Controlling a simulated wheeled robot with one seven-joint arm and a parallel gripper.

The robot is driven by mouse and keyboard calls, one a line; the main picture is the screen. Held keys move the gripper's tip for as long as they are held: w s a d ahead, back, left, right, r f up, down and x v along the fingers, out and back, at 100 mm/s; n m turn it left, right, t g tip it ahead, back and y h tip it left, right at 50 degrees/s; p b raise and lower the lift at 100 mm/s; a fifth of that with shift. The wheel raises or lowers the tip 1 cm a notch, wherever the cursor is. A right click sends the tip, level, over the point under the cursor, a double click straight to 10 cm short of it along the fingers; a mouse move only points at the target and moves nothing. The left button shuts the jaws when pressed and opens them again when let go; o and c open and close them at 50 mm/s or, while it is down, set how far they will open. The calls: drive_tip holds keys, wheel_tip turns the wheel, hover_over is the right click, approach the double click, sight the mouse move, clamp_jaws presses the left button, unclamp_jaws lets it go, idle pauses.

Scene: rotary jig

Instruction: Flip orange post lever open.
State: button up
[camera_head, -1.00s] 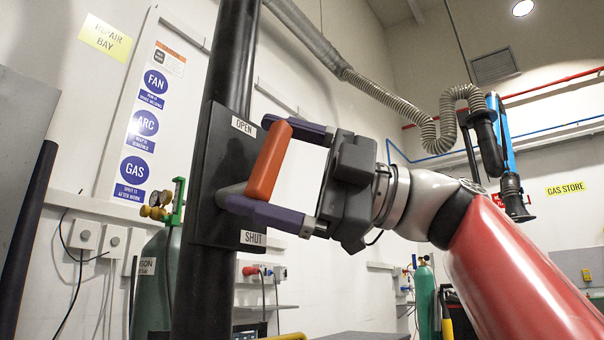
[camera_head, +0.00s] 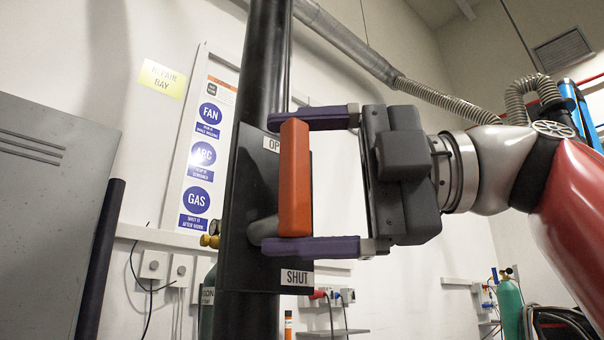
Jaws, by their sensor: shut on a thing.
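The orange lever (camera_head: 295,180) stands nearly upright in front of a dark plate (camera_head: 238,225) on the black post (camera_head: 262,70). The plate has a partly covered label at its top, starting "OP", and a "SHUT" label (camera_head: 297,278) at its bottom. My gripper (camera_head: 290,182) reaches in from the right with purple fingers, one above the lever and one below it. The fingers are shut on the lever, spanning its length from top end to bottom end. A grey pivot stub (camera_head: 263,230) shows behind the lever's lower end.
A grey cabinet (camera_head: 50,210) stands at the left, with a dark pole (camera_head: 100,260) beside it. A sign board (camera_head: 205,150) and wall sockets (camera_head: 153,265) are behind the post. A green cylinder (camera_head: 510,305) stands at the lower right.

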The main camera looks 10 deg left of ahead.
drive_tip(key=shift+f, duration=0.1)
drive_tip(key=o, duration=1.1)
drive_tip(key=shift+c, duration=0.2)
drive_tip(key=d+p, duration=0.1)
drive_tip(key=d, duration=0.6)
drive_tip(key=shift+w+d, duration=0.4)
drive_tip(key=shift+w, duration=0.05)
